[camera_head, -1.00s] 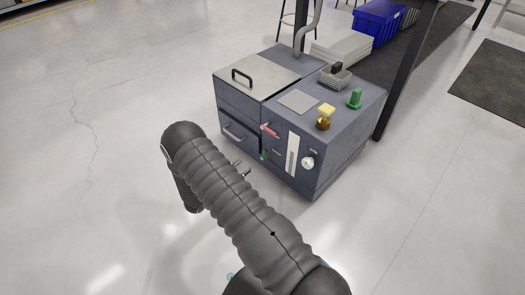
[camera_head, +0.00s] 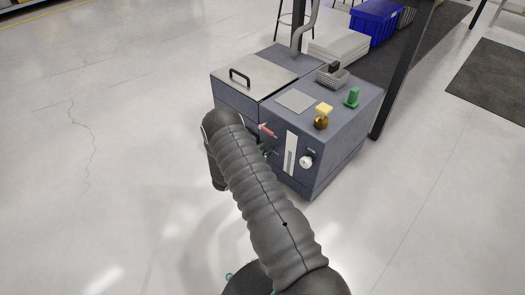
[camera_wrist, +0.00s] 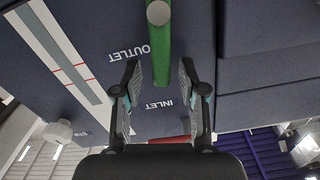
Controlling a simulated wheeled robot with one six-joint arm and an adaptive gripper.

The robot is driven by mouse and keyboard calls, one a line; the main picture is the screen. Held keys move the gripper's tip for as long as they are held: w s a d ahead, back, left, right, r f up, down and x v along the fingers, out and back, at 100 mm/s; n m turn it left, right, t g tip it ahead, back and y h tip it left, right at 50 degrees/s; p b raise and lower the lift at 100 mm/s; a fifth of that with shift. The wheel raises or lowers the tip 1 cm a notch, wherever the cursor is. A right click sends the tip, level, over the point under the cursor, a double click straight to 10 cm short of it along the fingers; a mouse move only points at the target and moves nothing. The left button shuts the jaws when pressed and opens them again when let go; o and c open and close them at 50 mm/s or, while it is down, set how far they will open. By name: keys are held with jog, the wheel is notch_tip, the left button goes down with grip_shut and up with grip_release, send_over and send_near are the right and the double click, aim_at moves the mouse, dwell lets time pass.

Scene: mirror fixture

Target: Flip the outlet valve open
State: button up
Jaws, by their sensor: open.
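A green valve lever (camera_wrist: 158,50), beside the upside-down OUTLET label, comes down from the top of the wrist view. Its lower end lies between the fingertips of my open gripper (camera_wrist: 159,72), with a visible gap on each side. Contact at depth cannot be told. A red lever (camera_wrist: 168,140) shows behind the gripper near the INLET label; it also shows on the cabinet front in the head view (camera_head: 267,131). In the head view, my dark arm hides my gripper and most of the green lever.
The blue-grey cabinet (camera_head: 325,165) carries a steel lid with a black handle (camera_head: 240,76), a yellow-topped brass knob (camera_head: 322,116), a green piece (camera_head: 352,97) and a small basket (camera_head: 332,76). A white knob (camera_head: 306,161) and a gauge strip (camera_head: 290,152) are on its front. The floor to the left is clear.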

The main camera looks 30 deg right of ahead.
grip_shut()
jog(key=shift+w+f+n+b, duration=0.1)
jog(key=shift+w+n+b, duration=0.25)
jog(key=shift+n+b, duration=0.35)
jog(key=shift+w+a+n+b, duration=0.15)
jog(key=shift+w+n+b, duration=0.2)
jog(key=shift+n, duration=0.25)
grip_release()
jog(key=shift+a, duration=0.1)
